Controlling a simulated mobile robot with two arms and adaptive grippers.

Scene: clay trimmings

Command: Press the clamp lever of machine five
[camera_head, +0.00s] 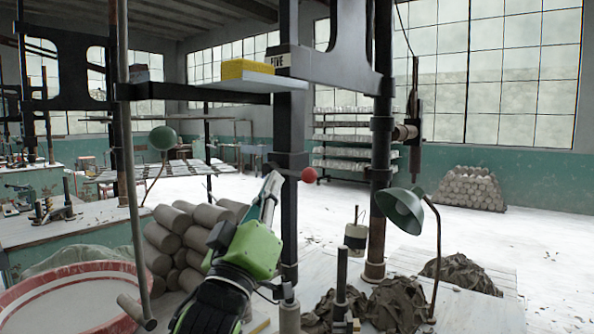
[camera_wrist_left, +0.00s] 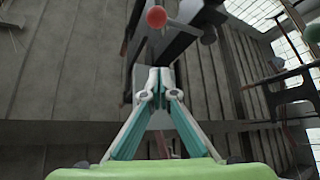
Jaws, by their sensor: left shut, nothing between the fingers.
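The clamp lever (camera_head: 309,175) is a short dark rod with a red ball end, fixed to a black column under the "FIVE" sign (camera_head: 277,60). Its red ball also shows in the left wrist view (camera_wrist_left: 156,17), at the top, beyond my fingertips. My left gripper (camera_head: 271,182) is shut and empty, its fingers pointing up just left of the red ball in the head view. The fingertips (camera_wrist_left: 155,82) look apart from the ball in the wrist view. My right gripper is not in view.
Stacked clay cylinders (camera_head: 172,219) and a red-rimmed basin (camera_head: 20,298) stand at the left. A green lamp (camera_head: 400,209), dark clay trimmings (camera_head: 398,303) and a black post (camera_head: 381,150) stand at the right. A shelf with a yellow block (camera_head: 247,69) hangs above the lever.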

